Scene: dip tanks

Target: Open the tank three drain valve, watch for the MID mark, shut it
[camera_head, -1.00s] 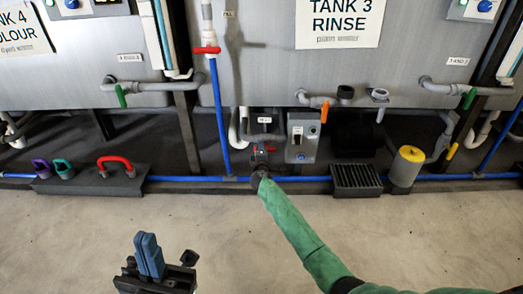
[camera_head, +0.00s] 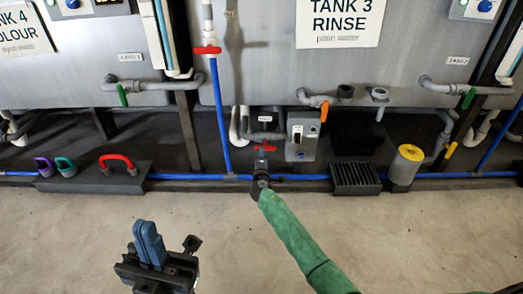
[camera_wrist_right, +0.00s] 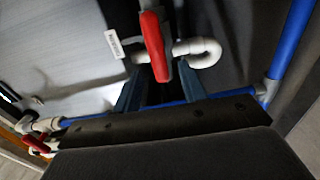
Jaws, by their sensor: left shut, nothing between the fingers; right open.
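The tank three (camera_head: 280,70) front fills the upper middle, with its TANK 3 RINSE sign (camera_head: 338,20). Below it, a valve with a red handle (camera_head: 265,148) sits on pipework under a small label too small to read. In the right wrist view the red handle (camera_wrist_right: 154,45) lies ahead of and between the spread fingers, which do not visibly grip it. My right gripper (camera_head: 262,180) is open just below the valve in the head view. My left gripper (camera_head: 149,243) is shut and empty over the floor at lower left. I cannot make out a MID mark.
A grey control box (camera_head: 302,136) stands just right of the valve. A blue vertical pipe (camera_head: 220,110) with another red handle (camera_head: 206,50) is to its left. A black grate (camera_head: 355,178) and a yellow-topped canister (camera_head: 406,168) stand right. The front floor is clear.

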